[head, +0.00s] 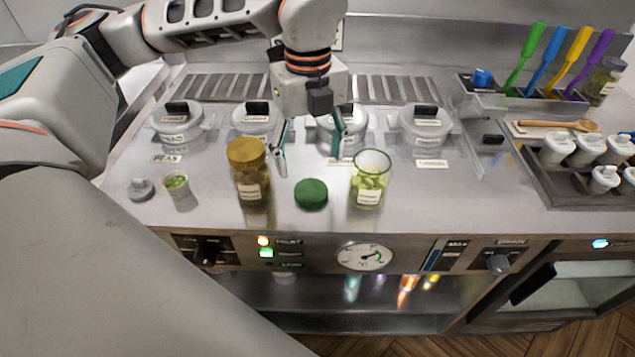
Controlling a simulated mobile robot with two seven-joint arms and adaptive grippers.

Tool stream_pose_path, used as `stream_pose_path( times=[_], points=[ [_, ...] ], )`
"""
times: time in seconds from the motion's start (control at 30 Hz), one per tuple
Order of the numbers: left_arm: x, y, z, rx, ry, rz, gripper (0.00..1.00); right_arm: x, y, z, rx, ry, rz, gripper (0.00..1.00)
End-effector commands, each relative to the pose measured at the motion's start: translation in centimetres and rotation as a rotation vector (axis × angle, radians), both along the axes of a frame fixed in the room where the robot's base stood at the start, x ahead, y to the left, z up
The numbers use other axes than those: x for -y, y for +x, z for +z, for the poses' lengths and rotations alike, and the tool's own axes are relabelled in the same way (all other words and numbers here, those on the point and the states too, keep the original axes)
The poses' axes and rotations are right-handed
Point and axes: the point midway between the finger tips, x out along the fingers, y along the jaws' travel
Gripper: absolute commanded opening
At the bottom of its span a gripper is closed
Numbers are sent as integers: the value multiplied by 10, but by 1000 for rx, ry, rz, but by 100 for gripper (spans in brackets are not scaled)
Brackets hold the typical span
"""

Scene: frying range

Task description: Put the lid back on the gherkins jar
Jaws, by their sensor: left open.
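An open glass jar of green gherkins (369,181) stands upright on the steel counter, with a green rim and no lid on it. A round green lid (311,194) lies flat on the counter just left of this jar. My left gripper (309,160) hangs down from above, its two fingers spread apart and empty, above and behind the green lid. A second jar with a gold-brown lid (247,170) stands left of the green lid, closed. The jar labels are too small to read. My right gripper does not show.
Several white lidded pots (254,119) sit in a row behind. A small cup of green pieces (177,184) and a grey knob-like lid (140,189) are at left. A tray of white-lidded containers (557,148) is at right. Counter right of the gherkins jar is clear.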

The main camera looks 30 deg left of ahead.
Motion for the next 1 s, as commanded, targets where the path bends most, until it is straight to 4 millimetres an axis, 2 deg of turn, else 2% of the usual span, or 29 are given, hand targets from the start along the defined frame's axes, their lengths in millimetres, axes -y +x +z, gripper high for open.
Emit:
stream_pose_path(
  times=[0.2,0.47,0.77,0.87,1.0],
  points=[
    [0,0,-2,-1,-1,-1,66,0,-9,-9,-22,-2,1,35],
    [0,-1,-25,-3,-1,-3,66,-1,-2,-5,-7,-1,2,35],
    [0,0,-27,-1,-2,-2,66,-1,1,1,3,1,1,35],
    [0,0,-35,-2,-1,-2,66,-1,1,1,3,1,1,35],
    [0,0,-56,-5,0,-2,66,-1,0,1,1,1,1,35]
  ],
)
